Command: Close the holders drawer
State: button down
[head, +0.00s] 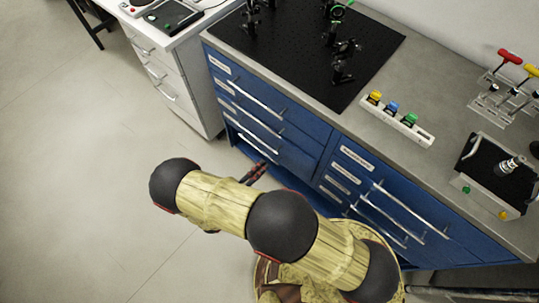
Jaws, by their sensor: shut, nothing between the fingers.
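The blue drawer cabinet (300,122) stands under the grey worktop, with white labels and long silver handles on its drawers. The labels are too small to read, so I cannot tell which one is the holders drawer. A lower drawer handle (258,144) of the left column is beside my gripper. My gripper (262,166) is shut and empty, low in front of the left column. I cannot tell whether it touches a drawer front. A blue surface (308,196) low at the cabinet is partly hidden by my arm; whether it is a pulled-out drawer is unclear.
The worktop (430,92) carries a black breadboard (300,50) with optical mounts, a white strip with coloured knobs (395,118), a black-topped device (495,175) and a tool rack (510,85). A white drawer unit (170,75) stands left. The floor (75,170) at left is clear.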

jog(key=v, duration=0.3)
jog(key=m+p, duration=0.2)
jog(key=m, duration=1.6)
send_near(285, 142)
jog(key=x, duration=0.7)
jog(key=shift+s+d+f, duration=0.1)
jog(key=shift+s+f, duration=0.05)
jog(key=shift+f, duration=0.15)
jog(key=shift+x, duration=1)
jog(key=shift+r, duration=0.15)
